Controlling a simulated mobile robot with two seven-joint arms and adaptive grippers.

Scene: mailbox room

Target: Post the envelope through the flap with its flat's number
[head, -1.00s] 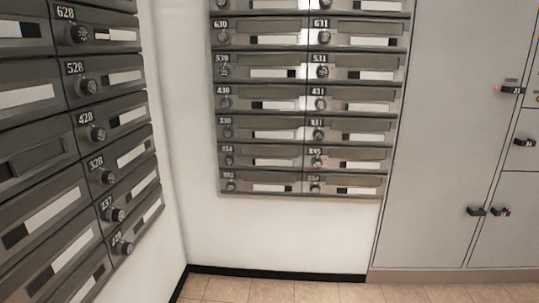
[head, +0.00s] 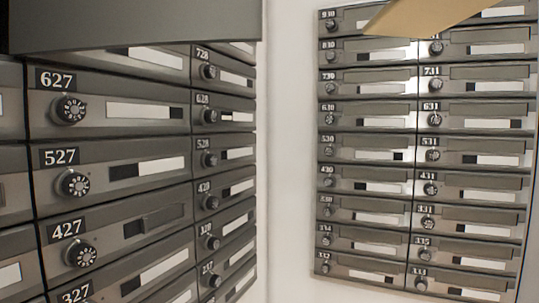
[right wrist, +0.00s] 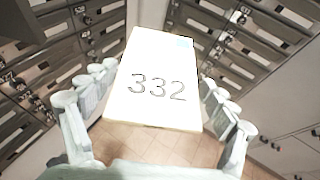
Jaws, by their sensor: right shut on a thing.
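The envelope shows in the right wrist view (right wrist: 160,60) as a pale, flat piece with the number 332 written on it. In the head view its tan edge (head: 425,17) crosses the top right corner, in front of the upper mailboxes. My right gripper (right wrist: 157,80) is shut on the envelope, with fingers on both sides of it. The lowest left mailbox of the right-hand bank (head: 362,264) has a small label that seems to read 332. Its flap is closed and the envelope is well above it. My left gripper is not in view.
A nearer bank of mailboxes (head: 110,190) fills the left side, with 627, 527 and 427 readable. A plain white wall (head: 290,150) separates the two banks. A dark grey panel (head: 130,25) covers the top left. Tiled floor (right wrist: 140,148) shows below the envelope.

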